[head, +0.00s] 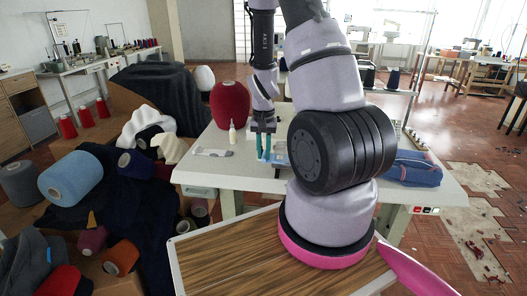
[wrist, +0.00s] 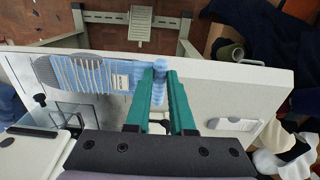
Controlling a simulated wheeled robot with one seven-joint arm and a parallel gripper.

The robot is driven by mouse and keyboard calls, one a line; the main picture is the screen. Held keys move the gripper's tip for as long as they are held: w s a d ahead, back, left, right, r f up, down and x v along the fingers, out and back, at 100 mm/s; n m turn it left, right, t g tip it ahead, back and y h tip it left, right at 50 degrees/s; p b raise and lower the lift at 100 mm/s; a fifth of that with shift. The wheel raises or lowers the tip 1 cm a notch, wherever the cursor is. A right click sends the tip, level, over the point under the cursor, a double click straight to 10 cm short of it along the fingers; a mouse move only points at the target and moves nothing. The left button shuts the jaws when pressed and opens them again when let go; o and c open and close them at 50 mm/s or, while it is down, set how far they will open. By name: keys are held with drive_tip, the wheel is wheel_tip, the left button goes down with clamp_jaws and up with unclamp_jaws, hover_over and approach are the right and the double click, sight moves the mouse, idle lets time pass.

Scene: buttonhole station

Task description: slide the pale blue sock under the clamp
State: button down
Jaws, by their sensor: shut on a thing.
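The pale blue sock (wrist: 92,76) shows in the wrist view, lying along the pale tabletop with a grey end at the left, white stripes and a small label. My gripper (wrist: 160,72) has green fingers shut on its blue right end, which bunches up between the fingertips. In the head view, my gripper (head: 263,157) points down over the table, and a bit of the sock (head: 280,158) shows beside it, mostly behind my arm. What seems to be the clamp, a clear plate (wrist: 62,112) with dark knobs, stands left of my fingers, near the sock's lower edge.
The white table (head: 240,170) also carries a white bottle (head: 232,133), a large red yarn cone (head: 230,104), a small grey item (head: 212,152) and a blue pouch (head: 414,169). Yarn cones and cloth crowd the left side.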

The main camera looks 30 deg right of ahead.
drive_tip(key=shift+w+d+f, duration=0.55)
drive_tip(key=shift+w+f, duration=0.2)
drive_tip(key=shift+w, duration=0.1)
drive_tip(key=w+d, duration=0.4)
drive_tip(key=w, duration=0.1)
drive_tip(key=shift+w, duration=0.4)
drive_tip(key=shift+f, duration=0.2)
idle(1.2)
drive_tip(key=c, duration=0.7)
unclamp_jaws()
wheel_tip(320, 180, up, 11)
